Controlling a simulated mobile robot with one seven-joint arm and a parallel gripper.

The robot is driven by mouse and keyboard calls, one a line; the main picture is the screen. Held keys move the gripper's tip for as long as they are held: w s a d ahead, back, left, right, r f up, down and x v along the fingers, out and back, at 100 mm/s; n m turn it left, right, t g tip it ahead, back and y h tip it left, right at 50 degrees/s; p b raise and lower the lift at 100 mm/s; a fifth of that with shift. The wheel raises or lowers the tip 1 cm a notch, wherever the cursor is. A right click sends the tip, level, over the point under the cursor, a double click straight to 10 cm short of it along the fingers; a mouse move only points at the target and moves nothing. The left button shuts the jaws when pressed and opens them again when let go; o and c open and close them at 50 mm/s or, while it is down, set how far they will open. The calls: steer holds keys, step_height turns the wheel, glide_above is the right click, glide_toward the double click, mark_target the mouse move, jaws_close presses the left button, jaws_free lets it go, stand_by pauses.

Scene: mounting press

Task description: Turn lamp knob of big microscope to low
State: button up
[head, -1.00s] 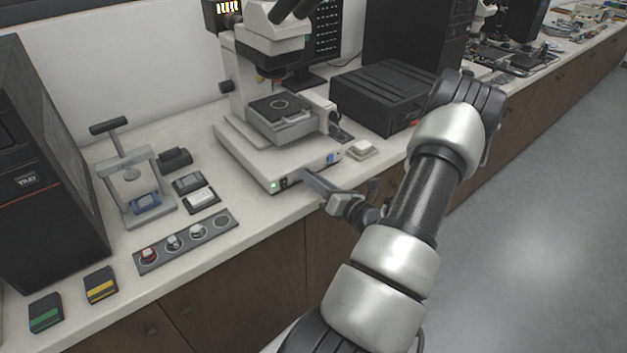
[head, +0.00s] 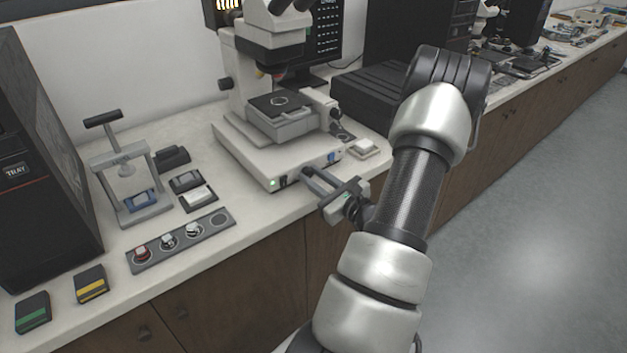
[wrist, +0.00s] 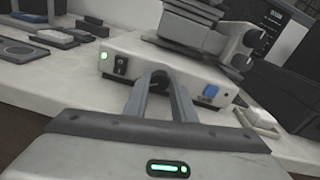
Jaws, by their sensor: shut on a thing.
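The big microscope (head: 262,110) stands on the bench, its white base facing the bench's front edge. The base front also shows in the wrist view (wrist: 206,82), with a green light at its left, a dark switch beside it and a blue part at its right. My gripper (head: 308,172) reaches to the middle of this front face. In the wrist view my gripper's fingers (wrist: 160,82) are closed around a dark knob (wrist: 159,78) between the switch and the blue part. The fingers hide most of the knob, so its setting cannot be read.
A small white-topped box (head: 364,148) lies right of the base. A mounting press (head: 128,180) and a strip of round pieces (head: 180,243) stand to the left. A black case (head: 370,95) is behind. The floor at right is clear.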

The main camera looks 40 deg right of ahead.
stand_by(0.4)
steer(key=o, duration=0.8)
steer(key=s, duration=0.5)
steer(key=s+a, duration=0.1)
steer(key=s, duration=1.1)
steer(key=shift+s+a+r+p, duration=0.2)
steer(key=shift+a+r+p, duration=0.1)
steer(key=shift+a+r, duration=0.1)
